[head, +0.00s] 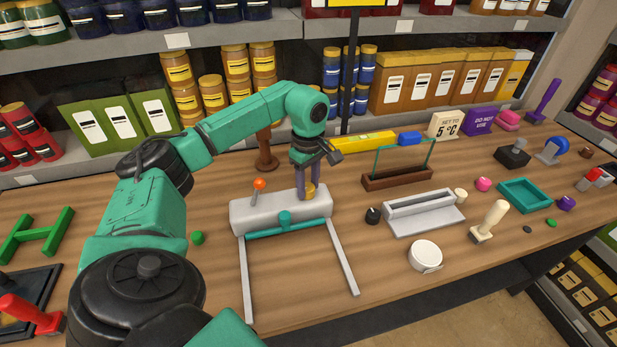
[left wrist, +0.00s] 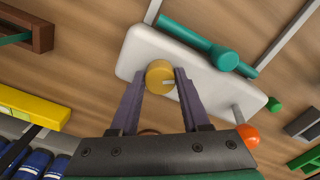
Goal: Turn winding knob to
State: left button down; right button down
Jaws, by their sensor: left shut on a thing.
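The winding knob (head: 309,191) is a yellow-orange disc on the right part of the top of a light grey pump body (head: 262,213). It also shows in the left wrist view (left wrist: 160,73) with a pale mark on its face. My left gripper (head: 307,188) points down over the knob, and its two purple fingers (left wrist: 161,85) stand on either side of it, shut on it. The pump has a teal cylinder (head: 288,229) along its front, two grey legs, and a lever with an orange ball (head: 259,184) at its left. My right gripper is not in view.
A black knob-like piece (head: 373,215) and a grey slotted block (head: 424,212) stand to the right of the pump. A yellow level (head: 365,142) and a brown rack (head: 397,178) lie behind. A green ball (head: 197,238) lies left. Bare wood shows in front.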

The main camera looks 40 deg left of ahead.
pick_arm(q)
jog(key=m, duration=0.6)
jog(key=shift+w+a+r, duration=0.1)
jog(key=shift+a+r, duration=0.05)
jog(key=shift+r, duration=0.1)
jog(key=m, duration=0.6)
dwell(0.4)
jog(key=c, duration=0.6)
grip_release()
jog(key=shift+o, duration=1.1)
jog(key=shift+f, duration=0.1)
